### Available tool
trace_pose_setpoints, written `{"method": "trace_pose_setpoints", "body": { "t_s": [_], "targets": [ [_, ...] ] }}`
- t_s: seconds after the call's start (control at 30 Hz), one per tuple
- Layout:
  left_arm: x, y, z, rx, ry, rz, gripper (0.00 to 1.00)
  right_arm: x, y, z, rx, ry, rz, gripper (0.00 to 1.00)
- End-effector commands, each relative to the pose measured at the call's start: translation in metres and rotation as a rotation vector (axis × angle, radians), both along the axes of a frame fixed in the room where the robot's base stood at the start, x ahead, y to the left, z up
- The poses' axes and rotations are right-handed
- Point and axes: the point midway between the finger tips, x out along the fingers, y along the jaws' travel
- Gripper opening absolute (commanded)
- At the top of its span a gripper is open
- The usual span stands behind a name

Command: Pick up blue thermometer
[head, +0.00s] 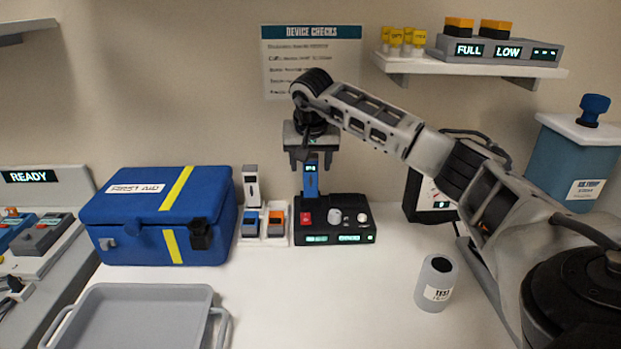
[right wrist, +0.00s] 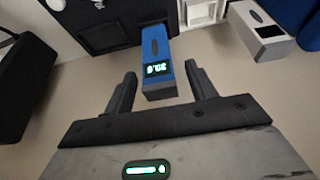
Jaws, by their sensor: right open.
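The blue thermometer (head: 311,180) stands upright in the black device box (head: 336,233) in the head view. It has a small lit display near its top. In the right wrist view the blue thermometer (right wrist: 158,68) reaches up between the two fingers. My right gripper (head: 309,166) is over the top of the thermometer, with its fingers pointing down on either side. In the right wrist view my right gripper (right wrist: 160,85) is open, with a gap between each finger and the thermometer. My left gripper is not in view.
A blue first aid case (head: 160,215) stands left of the box. A small white holder (head: 264,238) with blue and orange devices and a white device (head: 251,186) sit between them. A grey tray (head: 140,315) is in front, and a grey cup (head: 435,284) is front right.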

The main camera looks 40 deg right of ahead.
Motion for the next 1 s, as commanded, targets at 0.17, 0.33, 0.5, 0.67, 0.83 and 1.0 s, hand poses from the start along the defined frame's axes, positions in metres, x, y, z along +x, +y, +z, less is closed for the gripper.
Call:
{"method": "trace_pose_setpoints", "body": {
  "t_s": [0.17,0.33,0.5,0.67,0.83,1.0],
  "targets": [
    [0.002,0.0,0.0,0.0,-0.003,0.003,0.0,0.001,-0.001,-0.004,-0.001,-0.001,0.0,0.56],
    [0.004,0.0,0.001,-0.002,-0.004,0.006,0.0,0.001,-0.001,-0.004,0.001,-0.001,0.0,0.37],
    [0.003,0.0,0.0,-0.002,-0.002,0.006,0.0,0.001,-0.001,-0.003,0.001,-0.001,0.0,0.08],
    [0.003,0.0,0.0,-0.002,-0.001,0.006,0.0,0.001,-0.001,-0.003,0.0,-0.001,0.0,0.04],
    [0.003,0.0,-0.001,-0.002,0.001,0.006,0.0,0.001,-0.001,0.001,0.0,-0.003,0.0,0.04],
    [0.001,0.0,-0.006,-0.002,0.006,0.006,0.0,0.002,-0.001,0.017,0.001,-0.005,0.0,0.04]
  ]
}}
